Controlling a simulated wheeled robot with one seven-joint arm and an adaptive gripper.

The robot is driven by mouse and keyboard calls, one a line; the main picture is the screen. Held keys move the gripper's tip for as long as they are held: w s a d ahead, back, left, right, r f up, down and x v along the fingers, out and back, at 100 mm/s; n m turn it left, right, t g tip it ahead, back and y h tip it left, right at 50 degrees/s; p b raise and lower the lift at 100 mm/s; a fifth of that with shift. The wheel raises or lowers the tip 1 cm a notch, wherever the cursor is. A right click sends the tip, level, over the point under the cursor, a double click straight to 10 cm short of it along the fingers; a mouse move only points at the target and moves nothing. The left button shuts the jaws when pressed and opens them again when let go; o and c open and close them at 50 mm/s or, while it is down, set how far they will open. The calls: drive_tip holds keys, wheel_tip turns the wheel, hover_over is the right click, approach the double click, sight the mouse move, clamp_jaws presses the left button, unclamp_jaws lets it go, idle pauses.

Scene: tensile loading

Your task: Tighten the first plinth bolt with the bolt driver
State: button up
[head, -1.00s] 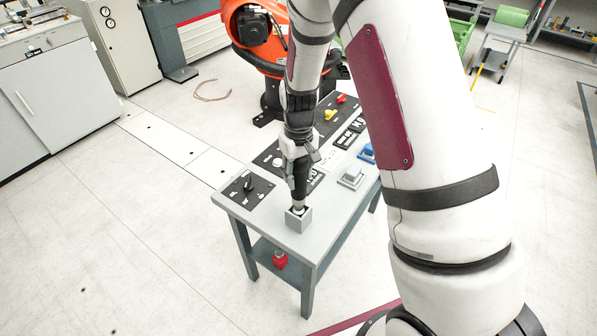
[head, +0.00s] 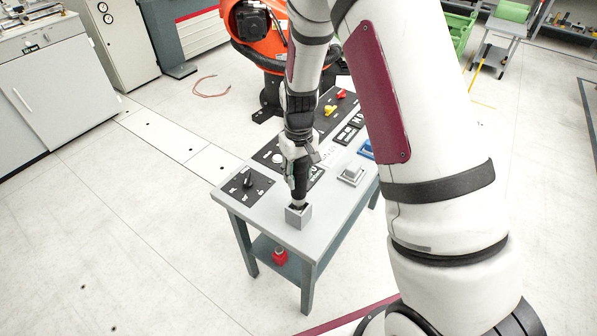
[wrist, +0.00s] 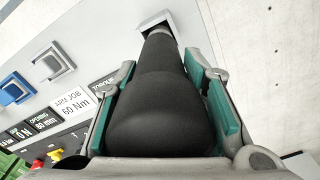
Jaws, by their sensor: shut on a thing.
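My gripper (head: 297,180) points down over the near end of the grey bench. In the wrist view, its green-padded fingers (wrist: 166,100) are shut around the thick black bolt driver (wrist: 165,70). The driver's far end reaches the small grey box (head: 299,218) on the bench; this box also shows in the wrist view (wrist: 148,24). The driver stands roughly upright, with its lower end at the box's top. Its tip is hidden, so I cannot tell how deep it sits. No plinth bolt can be made out.
The bench (head: 325,228) carries a black panel with a knob (head: 247,184), a grey square piece (head: 352,174) and a blue one (head: 367,149). A red object (head: 280,257) sits on the lower shelf. An orange robot (head: 262,30) stands behind. The left floor is mostly clear.

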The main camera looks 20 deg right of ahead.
idle(0.4)
drive_tip(key=o, duration=1.4)
drive_tip(key=shift+f, duration=0.1)
drive_tip(key=shift+c, duration=0.2)
wheel_tip(320, 180, up, 12)
drive_tip(key=shift+r, duration=0.1)
drive_tip(key=s+r+m+t, duration=0.1)
drive_tip(key=s+r+t, duration=0.3)
drive_tip(key=s+r, duration=1.4)
drive_tip(key=s+r+t, duration=0.1)
drive_tip(key=s+r, duration=0.1)
drive_tip(key=s, duration=0.4)
drive_tip(key=shift+s+r+m+t, duration=0.15)
drive_tip(key=shift+s+m+t, duration=0.15)
drive_tip(key=shift+s+m, duration=0.1)
